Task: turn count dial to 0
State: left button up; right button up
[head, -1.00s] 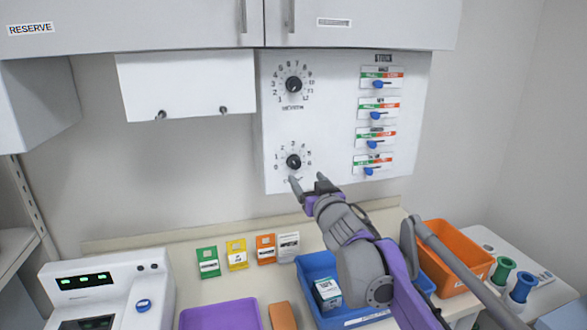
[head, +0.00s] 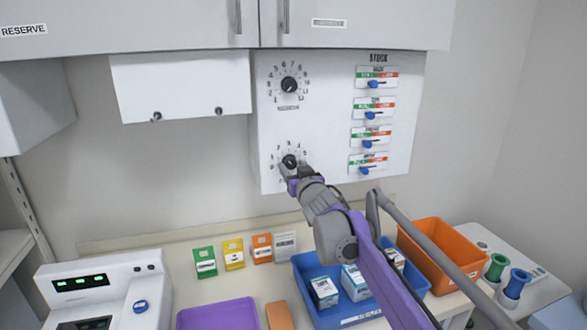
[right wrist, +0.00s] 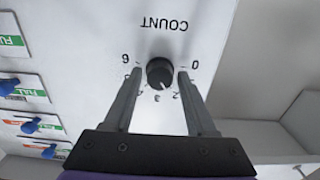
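The count dial is a black round knob (head: 290,161) on the lower left of the white stock panel, ringed by numbers. It also shows in the right wrist view (right wrist: 159,73), upside down, with the word COUNT above it and 0 at right, 6 at left. My right gripper (head: 291,174) is at the dial from below. In the right wrist view its two fingers (right wrist: 160,76) stand on either side of the knob, with a gap to it on both sides. My left gripper is not in view.
Another dial (head: 288,84) is above on the panel, with several blue sliders (head: 367,144) at its right. Below, the counter holds a blue bin (head: 305,266) with boxes, an orange bin (head: 443,240), a purple tray (head: 218,315) and a white device (head: 102,290).

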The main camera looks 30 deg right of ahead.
grip_shut()
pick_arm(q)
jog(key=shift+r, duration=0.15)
pick_arm(e)
jog(key=shift+n, duration=0.3)
jog(key=n+p, duration=0.2)
jog(key=n, duration=0.1)
jog(key=shift+r, duration=0.1)
jog(key=n+p, duration=0.1)
jog(key=n, duration=0.3)
jog(key=n+p, duration=0.1)
jog(key=n, duration=0.2)
jog(key=shift+n+p, duration=0.3)
jog(key=shift+p, duration=0.1)
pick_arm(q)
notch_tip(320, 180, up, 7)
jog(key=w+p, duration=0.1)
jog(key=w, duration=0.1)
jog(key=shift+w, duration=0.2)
pick_arm(e)
jog(key=shift+n, duration=1.4)
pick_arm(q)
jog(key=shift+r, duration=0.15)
